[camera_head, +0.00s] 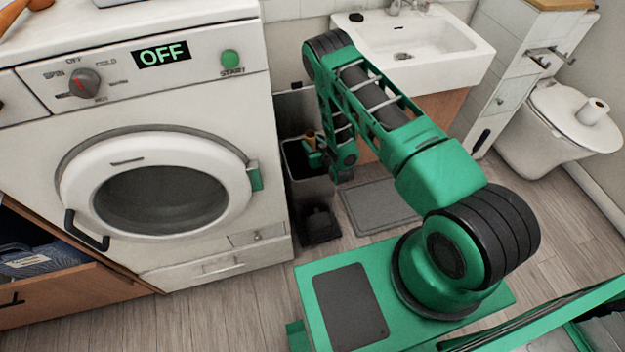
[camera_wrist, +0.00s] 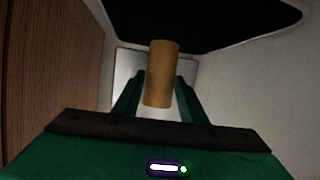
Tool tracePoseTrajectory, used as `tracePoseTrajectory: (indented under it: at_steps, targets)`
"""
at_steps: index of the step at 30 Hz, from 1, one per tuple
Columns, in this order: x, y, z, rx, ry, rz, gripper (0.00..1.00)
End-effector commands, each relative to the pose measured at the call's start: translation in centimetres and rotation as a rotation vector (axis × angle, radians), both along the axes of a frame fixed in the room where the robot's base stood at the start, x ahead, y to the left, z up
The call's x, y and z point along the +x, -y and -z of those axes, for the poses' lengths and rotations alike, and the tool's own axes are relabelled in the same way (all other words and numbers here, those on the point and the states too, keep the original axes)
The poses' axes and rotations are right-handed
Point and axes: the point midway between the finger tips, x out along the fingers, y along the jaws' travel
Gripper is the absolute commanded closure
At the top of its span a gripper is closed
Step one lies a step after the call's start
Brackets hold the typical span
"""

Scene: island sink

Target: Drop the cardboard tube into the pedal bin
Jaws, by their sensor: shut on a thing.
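The cardboard tube (camera_wrist: 161,72) is a short brown cylinder, upright in the wrist view between the two green fingers of my gripper (camera_wrist: 160,92). My gripper is shut on it. In the head view the tube (camera_head: 309,135) is a small tan shape, partly covered by my gripper (camera_head: 313,151). The grey pedal bin (camera_head: 309,197) stands right of the washing machine, with its lid (camera_head: 294,108) raised and its pedal (camera_head: 320,224) at the floor. My gripper and the tube are at the bin's dark opening; their exact height against the rim is unclear.
The washing machine (camera_head: 150,110) stands close left of the bin. A white sink (camera_head: 415,45) over a wooden cabinet is behind and to the right. A grey mat (camera_head: 378,205) lies on the floor. A toilet (camera_head: 555,130) is at the far right.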

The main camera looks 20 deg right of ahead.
Motion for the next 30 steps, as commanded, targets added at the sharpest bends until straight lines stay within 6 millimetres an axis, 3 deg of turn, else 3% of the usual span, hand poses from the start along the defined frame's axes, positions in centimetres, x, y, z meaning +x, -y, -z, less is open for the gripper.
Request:
tracePoseTrajectory:
  at_steps: [12,13,15,25,30]
  targets:
    - [0.0,-0.1,0.6,-0.001,0.001,0.000,0.83]
    - [0.0,-0.1,0.6,0.000,0.001,-0.001,0.55]
    - [0.0,-0.1,0.6,0.000,0.001,-0.001,0.40]
    - [-0.2,-0.1,0.5,-0.001,0.000,-0.001,0.40]
    - [-1.8,0.1,-0.1,-0.002,-0.003,-0.002,0.40]
